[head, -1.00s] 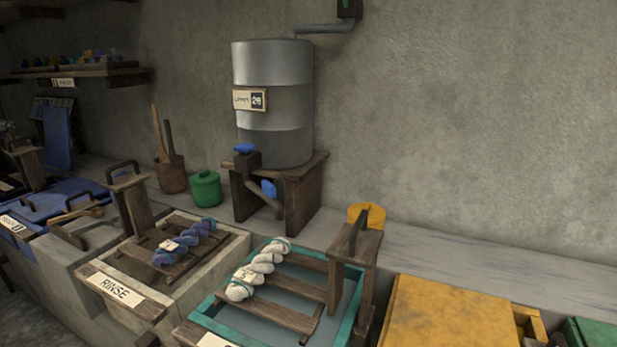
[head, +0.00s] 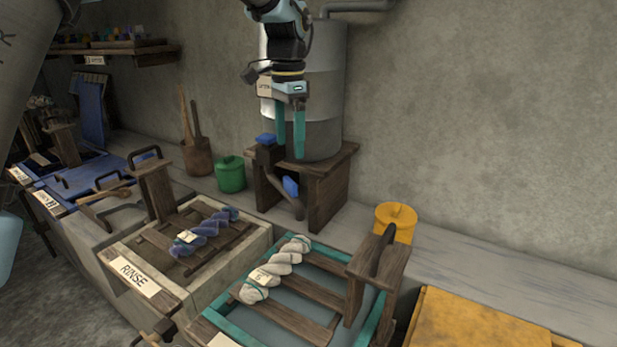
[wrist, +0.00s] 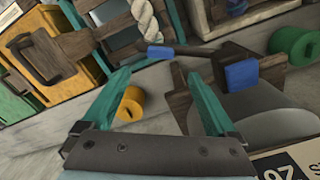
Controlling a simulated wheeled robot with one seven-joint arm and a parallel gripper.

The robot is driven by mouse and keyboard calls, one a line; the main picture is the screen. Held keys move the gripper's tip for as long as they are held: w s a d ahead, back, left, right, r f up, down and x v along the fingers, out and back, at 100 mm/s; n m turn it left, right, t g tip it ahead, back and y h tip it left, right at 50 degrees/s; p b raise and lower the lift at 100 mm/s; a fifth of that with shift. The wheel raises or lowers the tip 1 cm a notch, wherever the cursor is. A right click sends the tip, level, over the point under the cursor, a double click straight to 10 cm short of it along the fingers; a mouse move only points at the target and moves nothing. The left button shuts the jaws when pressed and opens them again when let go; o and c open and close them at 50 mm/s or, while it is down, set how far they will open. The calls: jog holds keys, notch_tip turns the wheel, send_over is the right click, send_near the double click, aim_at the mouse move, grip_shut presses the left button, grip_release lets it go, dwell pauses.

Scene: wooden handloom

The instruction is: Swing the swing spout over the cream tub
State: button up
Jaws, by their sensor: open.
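The swing spout (head: 280,193) is a dark bar with a blue tab (head: 290,187), hanging below the metal tank (head: 325,100) at its stand. It also shows in the wrist view, with its blue tab (wrist: 156,52). The blue-handled tap (head: 266,140) is above it. The pale, cream-coloured tub (head: 205,283) with the RINSE label stands in front and to the left, with a blue-purple skein on its slats. My gripper (head: 290,153) is open and empty above the spout in the head view. In the wrist view its teal fingers (wrist: 158,76) are spread, with the spout's tab beyond their tips.
A teal-framed tub (head: 240,335) with a white skein is to the right of the RINSE tub. A green pot (head: 231,176) and a yellow pot (head: 397,217) stand on the ledge. The wooden tank stand (head: 330,185) is close to my gripper. The ledge at right is clear.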

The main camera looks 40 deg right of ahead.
aim_at(290, 180)
notch_tip(290, 180, down, 10)
jog(key=shift+a+f+p, duration=0.1)
jog(key=shift+f+p, duration=0.05)
jog(key=shift+p, duration=0.9)
grip_shut()
jog(key=shift+w, duration=0.1)
